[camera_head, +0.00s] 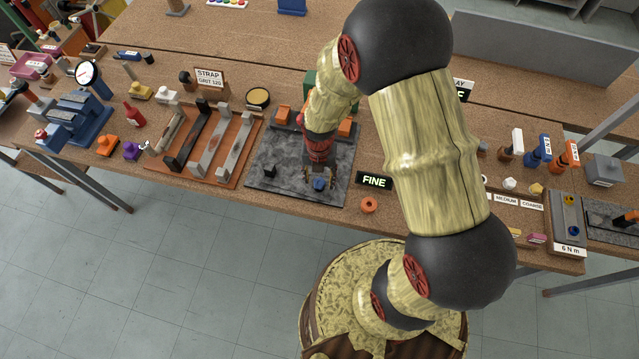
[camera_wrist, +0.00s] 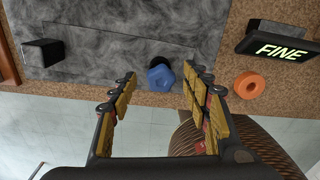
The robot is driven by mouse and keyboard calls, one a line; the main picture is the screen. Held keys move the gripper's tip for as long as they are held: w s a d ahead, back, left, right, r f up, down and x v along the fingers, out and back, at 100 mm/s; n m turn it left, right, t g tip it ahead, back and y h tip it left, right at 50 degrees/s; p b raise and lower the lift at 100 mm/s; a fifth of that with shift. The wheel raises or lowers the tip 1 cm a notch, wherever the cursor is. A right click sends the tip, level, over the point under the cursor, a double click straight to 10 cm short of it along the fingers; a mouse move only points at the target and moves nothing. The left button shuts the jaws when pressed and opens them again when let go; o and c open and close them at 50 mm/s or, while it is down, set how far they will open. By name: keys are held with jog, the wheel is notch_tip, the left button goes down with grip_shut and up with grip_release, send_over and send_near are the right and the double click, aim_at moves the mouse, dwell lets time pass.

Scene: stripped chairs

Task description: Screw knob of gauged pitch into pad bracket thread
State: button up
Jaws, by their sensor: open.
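A blue lobed knob (camera_wrist: 160,78) sits against a dark round part (camera_wrist: 161,62) near the front edge of a grey mottled plate (camera_wrist: 110,55). I cannot tell how far it is threaded in. The knob also shows in the head view (camera_head: 319,184). My gripper (camera_head: 320,177) is above the plate pointing down, open and empty. In the wrist view its two fingers (camera_wrist: 160,87) stand apart, with the knob between and beyond their tips. Whether they are level with the knob is unclear. The bracket's thread is hidden.
A lit FINE sign (camera_head: 374,181) and an orange ring-shaped knob (camera_head: 369,205) are right of the plate. A small black bracket (camera_head: 269,171) stands on its left part. An orange tray (camera_head: 157,165) with several bars lies further left. The table's front edge is close.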

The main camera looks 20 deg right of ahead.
jog(key=shift+n, duration=0.5)
jog(key=shift+n, duration=1.3)
jog(key=shift+f, duration=0.1)
jog(key=shift+f+b, duration=0.9)
jog(key=shift+f, duration=0.25)
jog(key=c, duration=1.1)
